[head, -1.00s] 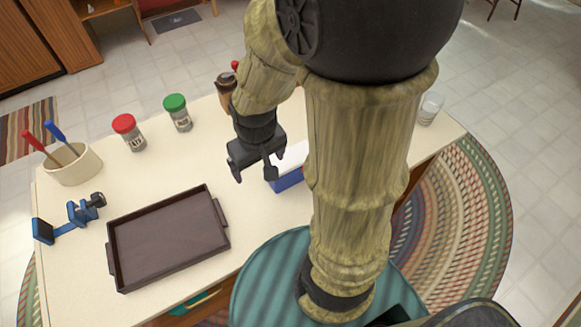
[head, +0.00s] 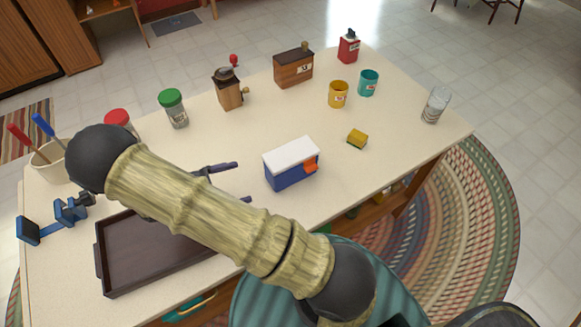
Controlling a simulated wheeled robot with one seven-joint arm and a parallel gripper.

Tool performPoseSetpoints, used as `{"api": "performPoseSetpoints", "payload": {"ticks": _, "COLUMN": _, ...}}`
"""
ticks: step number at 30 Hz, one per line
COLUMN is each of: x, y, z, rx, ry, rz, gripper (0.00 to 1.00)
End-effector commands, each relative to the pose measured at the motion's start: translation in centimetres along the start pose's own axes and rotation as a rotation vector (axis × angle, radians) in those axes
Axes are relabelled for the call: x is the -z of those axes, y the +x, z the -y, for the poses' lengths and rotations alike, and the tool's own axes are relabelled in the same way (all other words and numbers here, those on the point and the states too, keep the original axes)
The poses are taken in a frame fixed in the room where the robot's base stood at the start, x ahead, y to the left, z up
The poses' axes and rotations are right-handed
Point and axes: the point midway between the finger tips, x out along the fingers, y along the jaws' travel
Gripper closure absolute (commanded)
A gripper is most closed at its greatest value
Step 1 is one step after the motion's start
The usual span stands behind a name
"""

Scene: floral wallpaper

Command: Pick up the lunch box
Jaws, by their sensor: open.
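The lunch box (head: 291,165) is a small blue box with a white lid and an orange clasp on its right front side. It stands upright on the cream tabletop, near the middle of the front edge. My gripper (head: 242,182) is left of the box with its two dark fingers apart, pointing right towards it. The fingers appear empty, and a gap shows between their tips and the box. My arm hides the gripper's base and part of the tray.
A dark brown tray (head: 150,255) lies left, partly under my arm. A yellow sponge (head: 357,139) lies right of the box. A yellow mug (head: 338,94), teal mug (head: 368,82), glass (head: 436,105), wooden box (head: 293,67) and grinder (head: 229,90) stand farther back.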

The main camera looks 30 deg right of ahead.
Motion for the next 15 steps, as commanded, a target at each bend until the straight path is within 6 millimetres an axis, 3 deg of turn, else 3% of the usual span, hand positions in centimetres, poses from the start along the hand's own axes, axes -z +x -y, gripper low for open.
{"api": "performPoseSetpoints", "payload": {"ticks": 3, "x": 1.4, "y": -1.3, "z": -0.7, "rx": -0.088, "ry": -0.034, "rz": 0.115, "gripper": 0.05}}
{"api": "performPoseSetpoints", "payload": {"ticks": 15, "x": 1.5, "y": -1.8, "z": -0.9, "rx": -0.119, "ry": -0.043, "rz": 0.156, "gripper": 0.05}}
